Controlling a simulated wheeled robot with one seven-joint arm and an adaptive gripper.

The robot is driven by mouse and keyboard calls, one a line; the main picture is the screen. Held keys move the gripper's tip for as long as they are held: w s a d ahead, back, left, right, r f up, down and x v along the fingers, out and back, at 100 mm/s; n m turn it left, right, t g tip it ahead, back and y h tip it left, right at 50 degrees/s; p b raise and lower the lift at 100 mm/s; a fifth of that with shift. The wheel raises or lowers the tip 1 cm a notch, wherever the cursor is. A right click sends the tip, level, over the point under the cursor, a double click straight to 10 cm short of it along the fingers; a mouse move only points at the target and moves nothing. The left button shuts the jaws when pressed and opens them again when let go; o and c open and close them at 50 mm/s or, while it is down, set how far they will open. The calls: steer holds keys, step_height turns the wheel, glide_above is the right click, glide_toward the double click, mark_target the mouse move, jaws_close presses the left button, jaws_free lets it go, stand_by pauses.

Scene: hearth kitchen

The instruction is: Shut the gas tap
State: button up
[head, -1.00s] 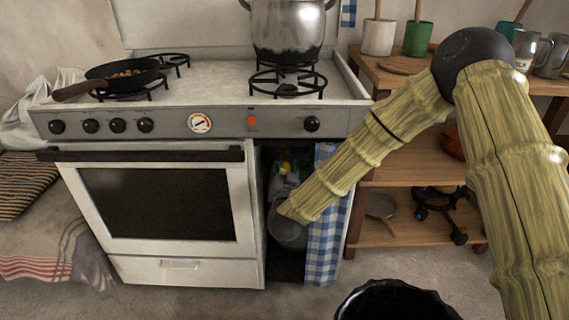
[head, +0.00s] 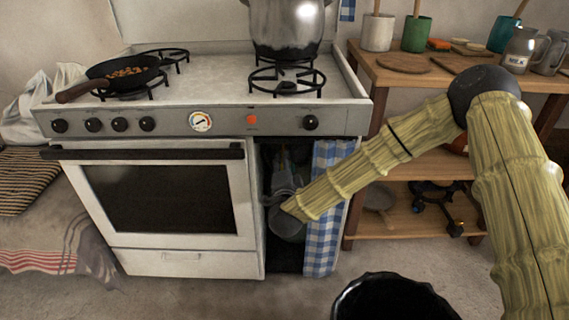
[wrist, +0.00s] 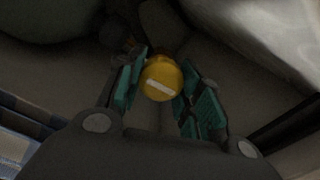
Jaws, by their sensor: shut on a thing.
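In the head view my gripper (head: 285,190) is deep in the dark open compartment to the right of the oven door, and the knob cannot be made out there. What lies behind the knob is dim.
A stove (head: 200,122) carries a pan (head: 125,75) and a large pot (head: 287,30). A blue checked curtain (head: 325,215) hangs at the compartment's right side. A wooden shelf (head: 410,225) stands further right. A black container (head: 395,300) is on the floor in front.

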steer(key=shift+m, duration=0.6)
steer(key=o, duration=1)
steer(key=shift+o, duration=0.2)
steer(key=shift+s, duration=0.1)
steer(key=s, duration=1.2)
steer(key=shift+w, duration=0.1)
